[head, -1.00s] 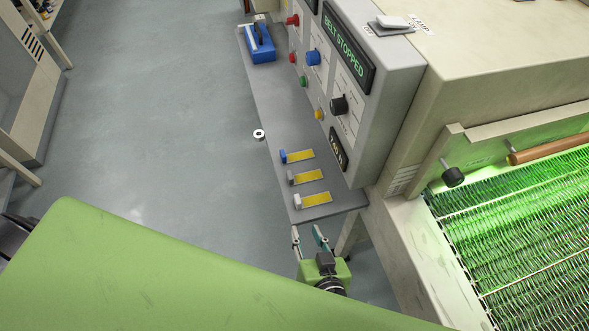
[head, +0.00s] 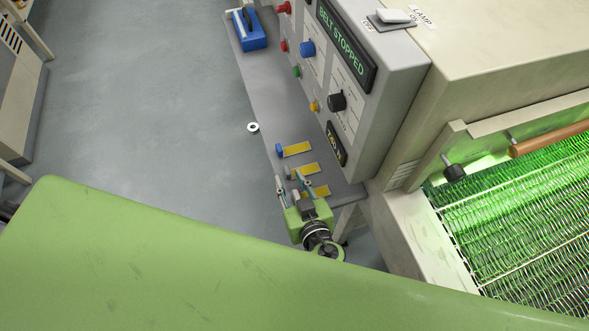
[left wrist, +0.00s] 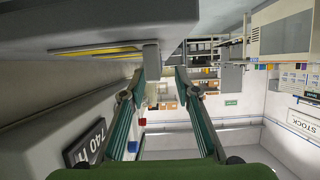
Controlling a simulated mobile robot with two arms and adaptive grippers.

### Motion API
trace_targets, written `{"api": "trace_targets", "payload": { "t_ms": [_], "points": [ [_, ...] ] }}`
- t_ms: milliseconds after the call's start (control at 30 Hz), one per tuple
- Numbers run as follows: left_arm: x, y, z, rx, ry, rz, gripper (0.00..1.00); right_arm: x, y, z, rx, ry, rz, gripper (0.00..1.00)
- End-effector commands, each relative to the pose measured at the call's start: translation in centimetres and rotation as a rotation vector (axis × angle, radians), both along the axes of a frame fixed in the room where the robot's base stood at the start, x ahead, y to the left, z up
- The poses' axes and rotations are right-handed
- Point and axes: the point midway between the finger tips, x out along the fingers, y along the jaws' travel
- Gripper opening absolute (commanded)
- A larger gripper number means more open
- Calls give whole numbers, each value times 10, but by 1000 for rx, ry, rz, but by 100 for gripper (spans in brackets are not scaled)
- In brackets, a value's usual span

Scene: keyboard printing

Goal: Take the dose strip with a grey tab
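Three yellow dose strips lie in a row at the near end of the grey shelf, tabs over its left edge. The strip with the grey tab (head: 305,169) is the middle one. The far strip has a blue tab (head: 279,149); the near strip (head: 320,191) has a whitish tab. My left gripper (head: 292,181) is open at the shelf edge, beside the near and middle tabs, partly covering them. In the left wrist view, a greyish tab (left wrist: 151,54) shows by the tips of the open fingers (left wrist: 164,73); I cannot tell which tab or whether they touch it.
The grey shelf (head: 258,95) runs under a control panel (head: 390,70) with knobs and a "BELT STOPPED" display. A blue tool (head: 252,35) stands at its far end. A green-lit mesh belt (head: 520,220) is at right. Open floor (head: 150,100) is at left.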

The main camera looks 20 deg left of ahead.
Motion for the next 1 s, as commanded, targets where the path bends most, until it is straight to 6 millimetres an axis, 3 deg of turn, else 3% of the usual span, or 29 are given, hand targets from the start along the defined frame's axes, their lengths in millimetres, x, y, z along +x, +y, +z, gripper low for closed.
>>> {"api": "trace_targets", "payload": {
  "t_ms": [300, 600, 700, 733, 1000],
  "points": [
    [35, 19, -16, 4, -1, 0, 29, 9, -7, 15, -7, -13, 3, 40],
    [38, 21, -20, 2, 0, 1, 29, 13, -6, 15, -6, -19, 2, 40],
    [38, 21, -20, 2, 0, 1, 3, 13, -6, 15, -6, -19, 1, 40],
    [38, 21, -20, 1, 1, 1, 0, 13, -6, 15, -6, -19, 1, 40],
    [38, 21, -20, 2, 1, 0, 0, 12, -3, 15, -3, -17, -1, 40]
  ]
}}
